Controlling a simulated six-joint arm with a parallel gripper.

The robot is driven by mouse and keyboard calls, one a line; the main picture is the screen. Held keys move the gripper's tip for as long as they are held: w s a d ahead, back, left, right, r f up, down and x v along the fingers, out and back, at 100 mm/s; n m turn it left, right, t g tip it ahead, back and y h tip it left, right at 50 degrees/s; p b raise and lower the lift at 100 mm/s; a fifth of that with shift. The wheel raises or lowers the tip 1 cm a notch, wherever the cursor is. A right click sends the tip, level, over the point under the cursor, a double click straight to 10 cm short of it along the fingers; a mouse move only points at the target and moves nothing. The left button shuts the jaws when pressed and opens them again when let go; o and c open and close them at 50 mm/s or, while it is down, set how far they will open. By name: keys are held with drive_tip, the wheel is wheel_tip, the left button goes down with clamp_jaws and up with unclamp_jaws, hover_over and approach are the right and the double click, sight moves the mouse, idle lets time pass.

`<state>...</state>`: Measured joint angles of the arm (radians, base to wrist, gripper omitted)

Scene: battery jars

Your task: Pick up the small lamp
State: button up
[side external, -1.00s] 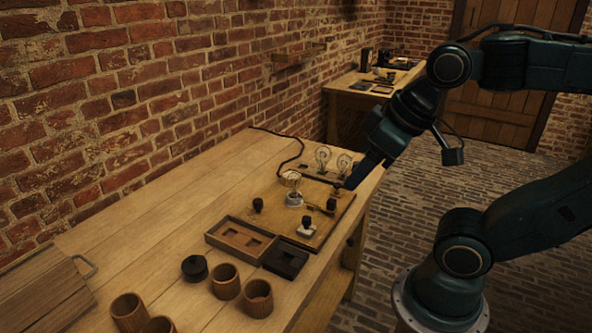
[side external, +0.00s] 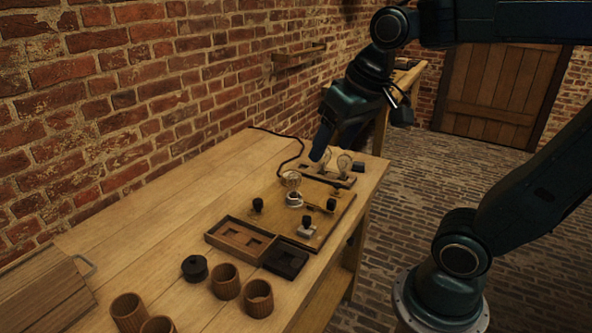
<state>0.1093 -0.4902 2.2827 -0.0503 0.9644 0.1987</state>
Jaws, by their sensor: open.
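Several small glass lamps show on the bench. One lamp (side external: 291,180) stands upright in a pale round socket (side external: 294,199) on the wooden board (side external: 330,222). Two more bulbs stand behind it in a dark rack (side external: 338,179); the right one (side external: 344,163) shows clearly, and the left one (side external: 325,157) is partly hidden by my gripper. My gripper (side external: 319,157) is open, pointing down at the rack's left bulb. I cannot tell whether it touches the glass. Its far finger is hard to make out. Which lamp is the small one is not clear from this view.
Black knobs (side external: 258,204) stand on the board. A black cable (side external: 294,153) runs behind. The bench's left middle is clear.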

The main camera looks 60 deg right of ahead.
drive_tip(key=w+d+m+g, duration=0.2)
drive_tip(key=w+d+m, duration=0.25)
drive_tip(key=w, duration=0.35)
drive_tip(key=m+g+y, duration=0.2)
drive_tip(key=m+g, duration=0.1)
drive_tip(key=m, duration=0.5)
hover_over(294, 173)
drive_tip(key=d, duration=0.2)
wheel_tip(294, 173, down, 12)
drive_tip(key=shift+a+f, duration=0.25)
drive_tip(key=shift+f, duration=1.25)
drive_tip(key=shift+a+f, duration=0.25)
drive_tip(key=shift+f, duration=1.25)
drive_tip(key=shift+a+f, duration=0.25)
drive_tip(key=shift+f, duration=1.25)
drive_tip(key=shift+a+f, duration=0.15)
drive_tip(key=shift+f, duration=1.15)
drive_tip(key=shift+a+f, duration=0.1)
drive_tip(key=shift+f, duration=1.15)
drive_tip(key=shift+c, duration=0.3)
drive_tip(key=c, duration=1.1)
